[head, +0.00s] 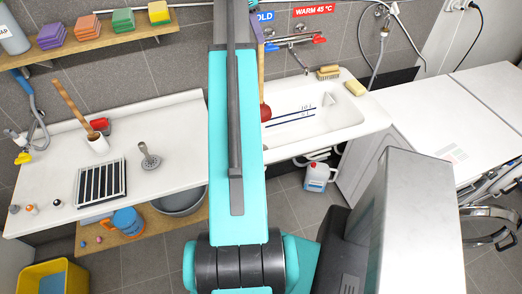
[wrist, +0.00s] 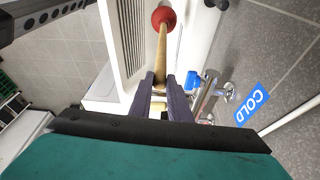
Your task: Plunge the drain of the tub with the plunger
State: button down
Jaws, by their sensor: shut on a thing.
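The plunger has a wooden handle and a red rubber cup (head: 265,112). In the wrist view my gripper (wrist: 167,82) is shut on the wooden handle (wrist: 161,50), with the red cup (wrist: 164,16) at the far end. The white tub (head: 345,115) stands right of centre in the head view, with dark level lines on its inner wall. The cup shows at the tub's left part, beside my arm; I cannot tell whether it touches the bottom. The drain is not visible.
Blue and red taps (head: 292,43) are on the wall behind the tub. A brush (head: 328,72) and a soap bar (head: 355,88) lie on its rim.

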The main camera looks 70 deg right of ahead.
jog(key=shift+r, duration=3.05)
